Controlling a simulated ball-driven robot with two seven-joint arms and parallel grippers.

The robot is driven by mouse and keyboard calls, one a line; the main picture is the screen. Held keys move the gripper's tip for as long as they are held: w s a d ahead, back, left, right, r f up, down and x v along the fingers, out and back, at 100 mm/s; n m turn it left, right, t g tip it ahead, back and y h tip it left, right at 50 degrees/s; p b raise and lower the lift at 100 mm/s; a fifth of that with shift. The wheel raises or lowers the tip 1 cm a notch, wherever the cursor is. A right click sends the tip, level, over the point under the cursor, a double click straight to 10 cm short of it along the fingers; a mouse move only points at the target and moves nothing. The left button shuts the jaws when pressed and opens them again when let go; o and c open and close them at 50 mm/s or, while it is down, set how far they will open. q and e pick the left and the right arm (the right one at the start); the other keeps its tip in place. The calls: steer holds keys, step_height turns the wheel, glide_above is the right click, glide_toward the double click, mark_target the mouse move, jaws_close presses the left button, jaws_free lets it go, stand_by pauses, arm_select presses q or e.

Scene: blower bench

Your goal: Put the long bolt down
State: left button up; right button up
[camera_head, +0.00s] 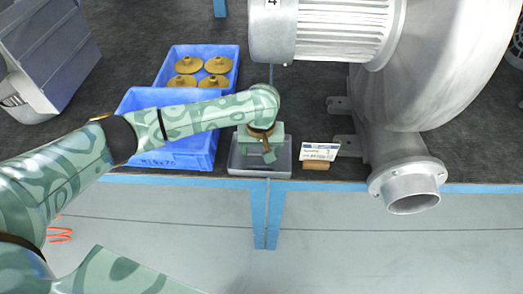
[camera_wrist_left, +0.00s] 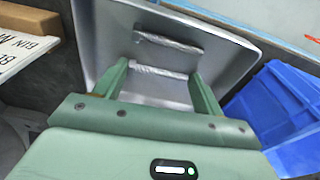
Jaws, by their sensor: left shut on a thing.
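My left gripper (camera_head: 262,143) reaches down over a small grey tray (camera_head: 238,162) near the bench's front edge. In the left wrist view, the fingers of the left gripper (camera_wrist_left: 160,72) stand wide apart over the tray (camera_wrist_left: 222,48), with a silvery threaded bolt (camera_wrist_left: 160,73) spanning the gap between them. A second silvery threaded piece (camera_wrist_left: 168,43) shows just beyond it, over the tray floor. I cannot tell whether the held bolt touches the tray. In the head view the gripper hides the bolt. My right gripper is not in view.
Left of the tray stand blue bins; the rear bin (camera_head: 160,72) holds several brass discs, and the nearer bin (camera_head: 205,152) is close to the tray. A label card (camera_head: 319,151) on a wooden block stands right of the tray. A large grey blower (camera_head: 420,100) fills the right.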

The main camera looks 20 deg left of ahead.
arm_select(q)
steer(key=shift+r, duration=0.1)
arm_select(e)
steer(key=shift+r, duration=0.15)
arm_select(q)
steer(key=o, duration=1)
steer(key=shift+c, duration=0.2)
steer(key=shift+r, duration=0.1)
step_height(320, 180, up, 12)
steer(key=s+p, duration=0.1)
steer(key=p, duration=0.7)
steer(key=shift+s+d, duration=0.2)
steer(key=shift+d, duration=0.05)
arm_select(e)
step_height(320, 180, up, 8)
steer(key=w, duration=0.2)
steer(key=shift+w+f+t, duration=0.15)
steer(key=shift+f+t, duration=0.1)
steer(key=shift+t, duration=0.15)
